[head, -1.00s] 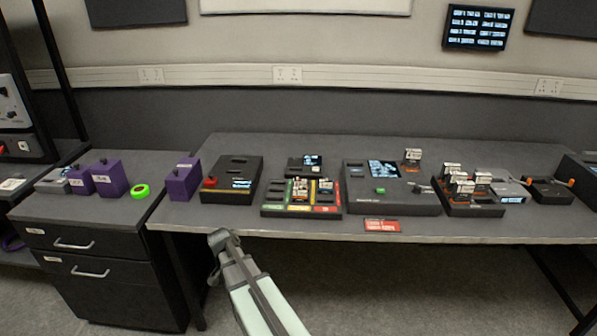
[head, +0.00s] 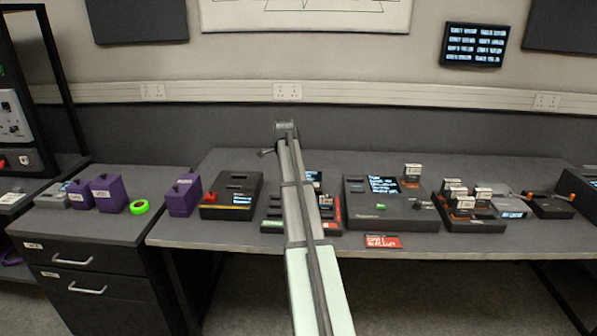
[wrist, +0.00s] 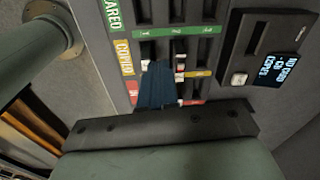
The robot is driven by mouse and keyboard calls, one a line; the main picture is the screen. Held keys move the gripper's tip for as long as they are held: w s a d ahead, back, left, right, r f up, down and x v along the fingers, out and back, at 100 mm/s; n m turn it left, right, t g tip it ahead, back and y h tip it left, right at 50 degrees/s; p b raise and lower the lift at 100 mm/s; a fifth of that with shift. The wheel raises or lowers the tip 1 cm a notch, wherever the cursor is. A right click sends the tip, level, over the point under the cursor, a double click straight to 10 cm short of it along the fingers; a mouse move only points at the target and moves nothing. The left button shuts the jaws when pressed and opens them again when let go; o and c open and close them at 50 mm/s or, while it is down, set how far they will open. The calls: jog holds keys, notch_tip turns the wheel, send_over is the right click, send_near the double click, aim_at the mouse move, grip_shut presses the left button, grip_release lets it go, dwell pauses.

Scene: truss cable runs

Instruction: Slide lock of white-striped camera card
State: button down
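In the wrist view, my gripper (wrist: 157,72) reaches over a dark slotted tray with green, yellow and red labels (wrist: 141,34). Its dark blue fingers show as one wedge at the row of cards, and I cannot see a gap between them. One small card (wrist: 180,62) stands in a slot just right of the fingers. Another pale card (wrist: 145,50) is partly hidden at the fingertips. I cannot make out a white stripe or a lock slider on either. In the head view, my arm crosses in front of the tray (head: 272,226) and hides most of it.
A small reader with a lit screen (wrist: 283,66) lies beside the tray. A larger console (head: 365,213) and a card rack (head: 470,222) stand to the right. A black box with a red button (head: 225,208) and purple boxes (head: 183,196) are to the left.

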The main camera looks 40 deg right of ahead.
jog(key=d+r+m, duration=0.1)
jog(key=d+r, duration=0.2)
jog(key=d, duration=0.2)
jog(key=shift+y, duration=0.3)
jog(key=shift+a+f, duration=0.15)
jog(key=shift+f, duration=2.85)
jog(key=shift+f, duration=0.65)
jog(key=shift+r, duration=0.15)
dwell(0.3)
jog(key=shift+s+d, duration=0.4)
jog(key=shift+s, duration=0.05)
dwell(2.6)
